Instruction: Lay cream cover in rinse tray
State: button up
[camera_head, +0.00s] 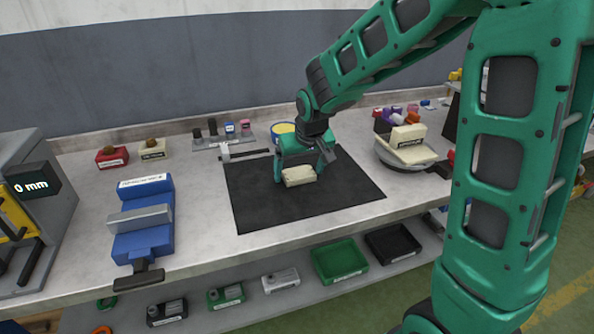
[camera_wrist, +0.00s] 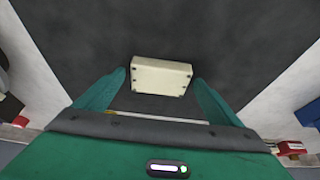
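The cream cover (camera_head: 299,176) is a small pale block lying on the black mat (camera_head: 255,205). My gripper (camera_head: 301,168) is over it, pointing down, with its green fingers spread. In the wrist view the cover (camera_wrist: 162,78) lies between and just beyond the fingertips of my gripper (camera_wrist: 158,85), with a gap on each side. I cannot tell which container is the rinse tray, as the labels are too small to read. A green tray (camera_head: 338,276) and a black tray (camera_head: 368,239) sit on the lower shelf.
A blue vise-like fixture (camera_head: 143,240) stands left of the mat. Red (camera_head: 112,160) and cream (camera_head: 153,152) small boxes are behind it. A turntable (camera_head: 385,158) with a cream box and coloured parts is at right.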

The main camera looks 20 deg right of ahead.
jog(key=v, duration=1.2)
